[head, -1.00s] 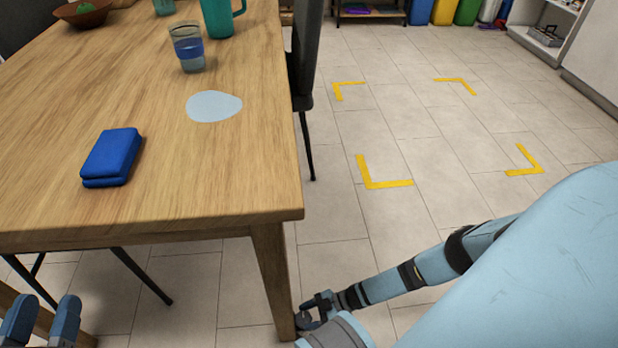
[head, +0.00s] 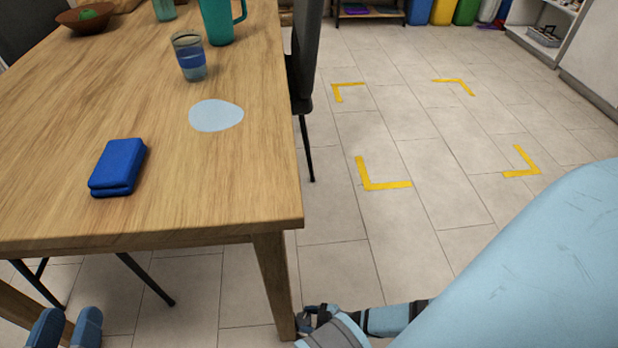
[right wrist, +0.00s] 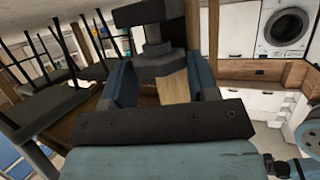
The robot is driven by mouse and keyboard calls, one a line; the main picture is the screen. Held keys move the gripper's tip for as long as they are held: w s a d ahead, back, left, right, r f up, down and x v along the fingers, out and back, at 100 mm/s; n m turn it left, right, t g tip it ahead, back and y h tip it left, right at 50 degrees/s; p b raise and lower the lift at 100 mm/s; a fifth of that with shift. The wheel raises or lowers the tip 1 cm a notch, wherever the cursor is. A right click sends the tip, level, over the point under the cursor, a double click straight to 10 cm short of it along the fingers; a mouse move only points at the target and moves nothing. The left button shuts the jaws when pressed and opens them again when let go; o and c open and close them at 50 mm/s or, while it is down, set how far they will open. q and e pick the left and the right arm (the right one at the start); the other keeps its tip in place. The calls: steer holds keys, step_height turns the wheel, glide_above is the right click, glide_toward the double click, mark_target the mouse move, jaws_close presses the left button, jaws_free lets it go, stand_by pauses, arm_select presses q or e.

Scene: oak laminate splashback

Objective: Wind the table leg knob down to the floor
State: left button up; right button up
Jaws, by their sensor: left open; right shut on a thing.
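The wooden table (head: 150,215) has a near right leg (head: 273,285) that runs down to the tiled floor. My right gripper (head: 308,320) is low beside the foot of this leg. In the right wrist view, its two blue fingers stand either side of a dark knob (right wrist: 155,66), and it is shut on it. Pale wood of the leg (right wrist: 174,88) shows close by. The gap between the knob and the floor cannot be made out. My left gripper (head: 68,328) is open and empty at the lower left, below the table edge.
A dark chair (head: 303,60) stands at the right edge. The floor with yellow corner marks (head: 385,185) is clear.

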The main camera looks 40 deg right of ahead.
stand_by(0.3)
steer(key=o, duration=0.9)
arm_select(q)
steer(key=shift+r, duration=0.1)
arm_select(e)
steer(key=shift+o, duration=0.2)
steer(key=shift+r, duration=0.1)
steer(key=shift+s+d+r, duration=0.1)
steer(key=shift+s+d, duration=0.1)
steer(key=shift+s, duration=0.05)
arm_select(q)
steer(key=shift+s+d+r+n+y+p, duration=0.2)
steer(key=shift+s+r+n+p, duration=0.4)
steer(key=shift+p, duration=0.7)
steer(key=shift+s+d+r+n+y+p, duration=0.1)
steer(key=shift+s+d+r+n+p, duration=0.25)
steer(key=shift+n+p, duration=0.65)
arm_select(e)
steer(key=v, duration=1.3)
steer(key=shift+s+p, duration=0.15)
steer(key=shift+p, duration=0.15)
arm_select(q)
steer(key=shift+m, duration=0.3)
